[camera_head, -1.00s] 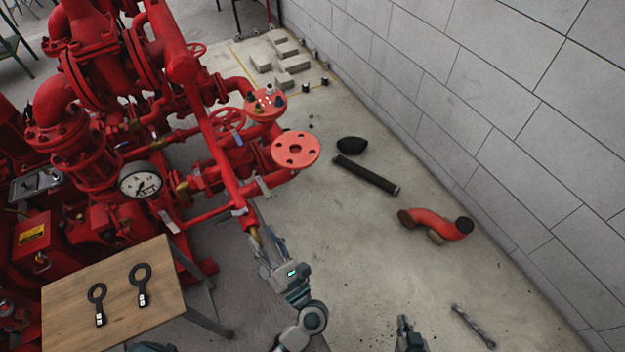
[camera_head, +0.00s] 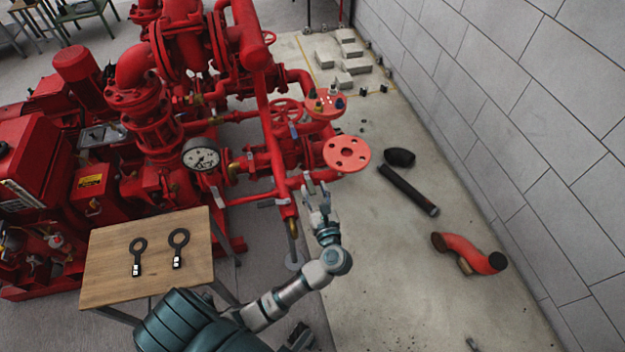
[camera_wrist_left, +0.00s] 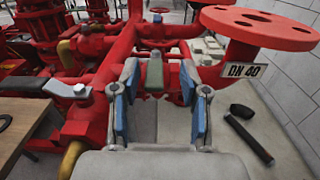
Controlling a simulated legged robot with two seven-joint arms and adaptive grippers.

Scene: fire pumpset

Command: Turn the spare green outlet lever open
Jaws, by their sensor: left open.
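My left gripper (camera_head: 315,190) is open, with its fingers pointing away at the outlet pipes of the red pumpset (camera_head: 275,110). In the left wrist view its blue-padded fingers stand apart (camera_wrist_left: 158,82). A dull grey-green lever (camera_wrist_left: 154,78) shows between them, in front of a red pipe; I see no clear contact. A grey lever (camera_wrist_left: 68,88) with a brass fitting sits to the left, and it shows in the head view (camera_head: 272,203). A small dark part at the bottom edge (camera_head: 300,338) seems to be my right gripper, mostly cut off.
A red flange (camera_head: 347,153) stands right of the gripper. A wooden table (camera_head: 105,290) with two dark ring-ended tools is at lower left. A black pipe (camera_head: 408,190) and a red bent pipe (camera_head: 470,252) lie on the floor by the block wall (camera_head: 520,120).

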